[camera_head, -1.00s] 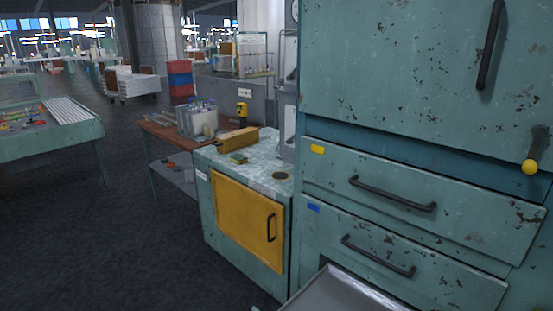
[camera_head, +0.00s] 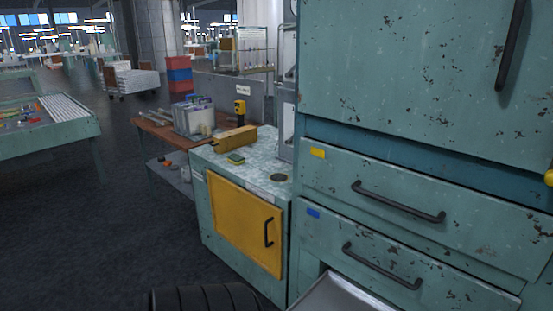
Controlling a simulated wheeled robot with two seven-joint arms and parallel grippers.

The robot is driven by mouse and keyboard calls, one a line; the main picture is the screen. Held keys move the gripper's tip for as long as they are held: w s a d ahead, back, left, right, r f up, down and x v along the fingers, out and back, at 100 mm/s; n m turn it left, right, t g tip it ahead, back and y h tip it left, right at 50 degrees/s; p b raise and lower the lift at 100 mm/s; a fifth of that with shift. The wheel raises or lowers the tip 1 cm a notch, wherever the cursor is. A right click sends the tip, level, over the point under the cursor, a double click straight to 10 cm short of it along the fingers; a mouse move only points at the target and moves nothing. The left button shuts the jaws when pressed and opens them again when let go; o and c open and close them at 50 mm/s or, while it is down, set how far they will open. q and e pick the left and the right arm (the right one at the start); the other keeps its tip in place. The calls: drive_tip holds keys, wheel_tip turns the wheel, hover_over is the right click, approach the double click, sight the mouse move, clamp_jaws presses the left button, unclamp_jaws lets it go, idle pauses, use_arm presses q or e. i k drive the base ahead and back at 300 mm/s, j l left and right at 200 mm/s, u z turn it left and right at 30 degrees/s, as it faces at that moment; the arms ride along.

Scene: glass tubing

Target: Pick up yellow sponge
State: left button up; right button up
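The yellow sponge (camera_head: 236,159) is small, with a greenish top or edge, and lies on the worn pale top of a low cabinet (camera_head: 215,170) with a yellow door. It is just in front of a yellow-brown box (camera_head: 235,138). Neither gripper shows in the head view. A dark ribbed part at the bottom edge may belong to my own body, but I cannot tell.
A tall green cabinet (camera_head: 420,110) with drawers fills the right side. A metal tray (camera_head: 335,295) juts out low at the bottom. A brown side table (camera_head: 160,129) holds a grey bin (camera_head: 194,120). Open dark floor (camera_head: 110,240) lies at the left.

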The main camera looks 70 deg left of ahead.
sight(236, 160)
drive_tip(key=i+j+z, duration=0.1)
drive_tip(key=j, duration=0.45)
drive_tip(key=j+z, duration=0.15)
drive_tip(key=j, duration=0.35)
drive_tip(key=k+j+u, duration=0.1)
drive_tip(key=j+u, duration=0.2)
drive_tip(key=j, duration=0.8)
drive_tip(key=j+u, duration=0.3)
drive_tip(key=j, duration=0.75)
drive_tip(key=j+z, duration=0.75)
drive_tip(key=j, duration=0.2)
drive_tip(key=k+j+z, duration=0.2)
drive_tip(key=j+z, duration=0.2)
drive_tip(key=j, duration=0.3)
drive_tip(key=i+j+u, duration=0.1)
drive_tip(key=j, duration=0.15)
drive_tip(key=u, duration=0.4)
drive_tip(key=i+j+u, duration=0.1)
drive_tip(key=u, duration=0.65)
drive_tip(key=i+u, duration=0.1)
drive_tip(key=u, duration=0.3)
